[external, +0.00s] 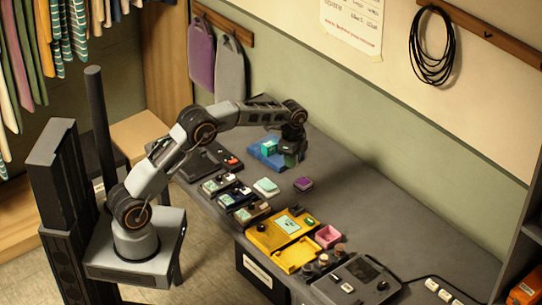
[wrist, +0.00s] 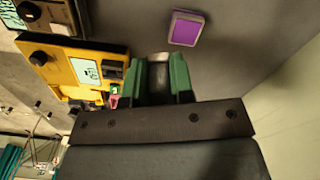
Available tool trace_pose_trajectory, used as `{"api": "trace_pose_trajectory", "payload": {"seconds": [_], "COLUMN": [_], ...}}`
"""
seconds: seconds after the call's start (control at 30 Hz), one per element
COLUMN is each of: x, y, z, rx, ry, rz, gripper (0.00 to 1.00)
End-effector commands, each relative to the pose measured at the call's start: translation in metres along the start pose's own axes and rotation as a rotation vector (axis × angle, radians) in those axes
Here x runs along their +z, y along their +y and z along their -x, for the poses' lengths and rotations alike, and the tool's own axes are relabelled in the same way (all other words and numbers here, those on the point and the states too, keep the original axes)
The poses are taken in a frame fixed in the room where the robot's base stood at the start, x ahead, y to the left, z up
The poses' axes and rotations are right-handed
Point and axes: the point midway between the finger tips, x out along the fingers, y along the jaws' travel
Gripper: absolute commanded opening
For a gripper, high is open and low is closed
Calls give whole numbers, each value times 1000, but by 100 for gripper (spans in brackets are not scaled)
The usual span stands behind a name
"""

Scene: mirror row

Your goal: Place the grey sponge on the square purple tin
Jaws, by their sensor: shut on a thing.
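The square purple tin (external: 303,184) lies on the grey bench, to the right of and nearer the camera than my gripper (external: 292,161). In the wrist view the tin (wrist: 186,28) shows a purple top with a pale rim, beyond my fingertips and a little to the right; its top is bare. My gripper (wrist: 160,82) has green fingers and is shut on the grey sponge (wrist: 158,58), whose pale edge shows between them. The sponge is mostly hidden by the fingers, and I cannot make it out in the external view. The gripper's height above the bench is hard to tell.
A blue tray (external: 262,160) with a teal block (external: 269,147) is close to the left of my gripper. A yellow case (external: 268,236), a pink box (external: 328,236) and a pale teal-topped item (external: 266,187) are nearer the camera. Bench right of the tin is clear.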

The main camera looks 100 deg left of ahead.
Motion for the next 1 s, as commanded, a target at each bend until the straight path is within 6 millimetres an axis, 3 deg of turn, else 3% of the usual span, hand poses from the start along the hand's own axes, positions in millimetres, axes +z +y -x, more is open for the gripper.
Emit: {"api": "trace_pose_trajectory", "payload": {"seconds": [0.03, 0.2, 0.67, 0.87, 1.0], "x": [-4, -14, -23, -22, -22], "y": [-6, -23, -37, -36, -36], "z": [-12, -36, -56, -81, -85], "rx": [7, 4, 3, 6, 2], "ry": [-4, -2, -2, -3, -1], "rz": [0, -1, -1, -1, -1], "gripper": [0, 0, 0, 0, 0]}}
